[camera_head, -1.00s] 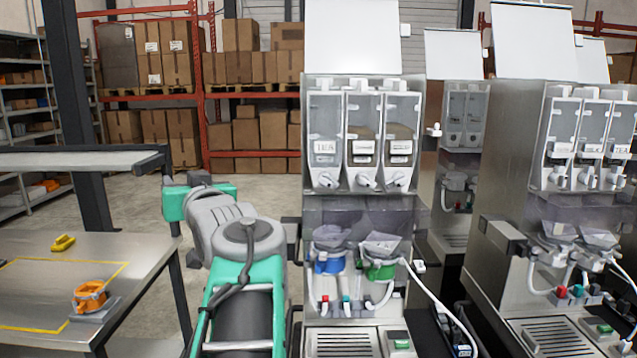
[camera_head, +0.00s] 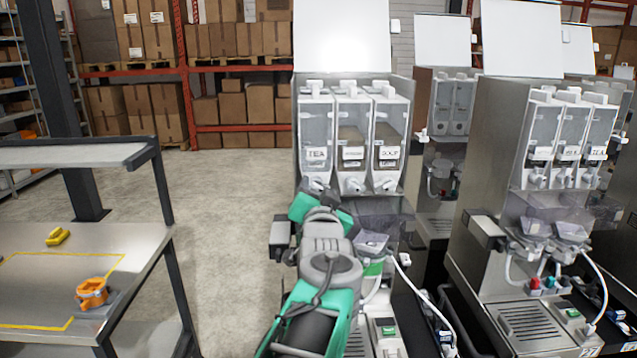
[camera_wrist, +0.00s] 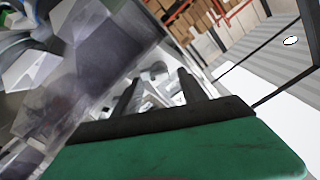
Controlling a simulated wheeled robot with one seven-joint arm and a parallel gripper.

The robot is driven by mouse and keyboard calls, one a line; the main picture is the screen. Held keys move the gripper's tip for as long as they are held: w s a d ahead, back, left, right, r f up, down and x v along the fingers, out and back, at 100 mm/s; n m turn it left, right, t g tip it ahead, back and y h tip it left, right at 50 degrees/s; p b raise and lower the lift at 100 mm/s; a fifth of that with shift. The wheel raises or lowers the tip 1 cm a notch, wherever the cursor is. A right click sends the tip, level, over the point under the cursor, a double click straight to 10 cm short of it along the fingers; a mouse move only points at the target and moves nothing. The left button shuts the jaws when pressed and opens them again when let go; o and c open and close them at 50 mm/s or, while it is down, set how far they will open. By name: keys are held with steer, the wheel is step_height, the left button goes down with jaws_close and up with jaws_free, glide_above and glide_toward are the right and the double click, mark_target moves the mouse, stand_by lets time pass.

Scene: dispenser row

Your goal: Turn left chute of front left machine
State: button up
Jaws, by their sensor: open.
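The front left machine (camera_head: 405,205) has three clear canisters in a row, the left one (camera_head: 316,125) labelled TEA. Each has a white chute below; the middle chute (camera_head: 354,185) and right chute (camera_head: 388,185) show clearly. Contact with the left chute cannot be told. The fingertips are hidden in the head view.
A second machine (camera_head: 480,240) stands to the right, others behind. A metal table (camera_head: 140,250) at left holds a yellow piece (camera_head: 57,237) and an orange part (camera_head: 92,293). A clear panel (camera_wrist: 95,85) is close left of my fingers. Floor between table and machine is free.

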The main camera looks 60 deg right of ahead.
steer(key=shift+w+d, duration=0.1)
steer(key=shift+d, duration=0.15)
steer(key=shift+c, duration=0.4)
jaws_close()
